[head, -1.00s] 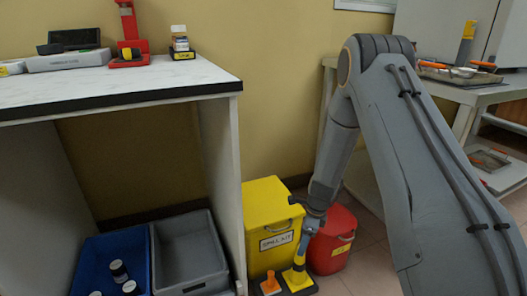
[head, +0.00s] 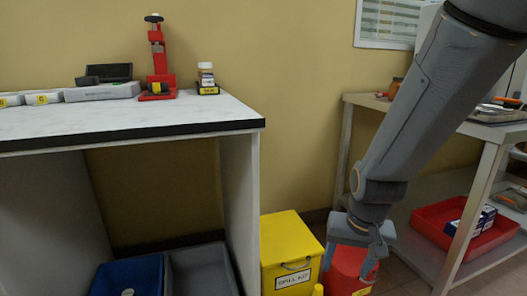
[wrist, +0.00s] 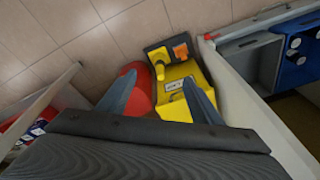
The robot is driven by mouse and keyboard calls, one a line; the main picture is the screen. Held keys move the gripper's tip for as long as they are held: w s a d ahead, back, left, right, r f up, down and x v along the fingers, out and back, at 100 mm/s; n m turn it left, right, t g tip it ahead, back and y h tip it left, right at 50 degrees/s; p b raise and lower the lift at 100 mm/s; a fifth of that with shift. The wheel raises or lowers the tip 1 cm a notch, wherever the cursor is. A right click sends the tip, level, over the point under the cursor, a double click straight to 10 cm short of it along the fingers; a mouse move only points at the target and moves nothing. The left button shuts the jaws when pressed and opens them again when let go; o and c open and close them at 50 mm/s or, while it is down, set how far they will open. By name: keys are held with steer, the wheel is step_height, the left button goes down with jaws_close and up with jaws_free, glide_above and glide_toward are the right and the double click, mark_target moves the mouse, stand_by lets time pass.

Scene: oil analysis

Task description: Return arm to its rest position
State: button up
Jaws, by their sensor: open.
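My gripper (head: 350,262) is open and points down, in front of the red bin at the lower right of the head view. In the wrist view its two blue-grey fingers (wrist: 160,88) are spread, with nothing held between them. Below them are the red bin (wrist: 141,80) and the yellow spill kit box (wrist: 176,107). My arm comes down from the upper right in the head view.
A white-topped bench (head: 120,116) stands at left, with a red stand (head: 158,62) and small bottle (head: 206,72). Crates (head: 205,270) sit beneath. A grey shelf table (head: 425,243) stands at right. A black base (wrist: 158,53) with yellow and orange items lies on the floor.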

steer(key=s+a+r+n+g+y, duration=0.1)
steer(key=s+a+r+n, duration=0.3)
steer(key=s+a, duration=0.55)
steer(key=s+a+r+n+g, duration=0.1)
steer(key=s+a+r+n, duration=0.35)
steer(key=s+a, duration=0.5)
steer(key=d+r+m+p, duration=0.3)
steer(key=d+r+p, duration=0.6)
steer(key=r+p, duration=0.4)
steer(key=d+r+m+h+p, duration=0.1)
steer(key=d+r+m+p, duration=0.2)
steer(key=d+r+p, duration=0.7)
step_height(320, 180, up, 3)
steer(key=p, duration=1)
steer(key=shift+w+f, duration=0.15)
steer(key=shift+w, duration=0.2)
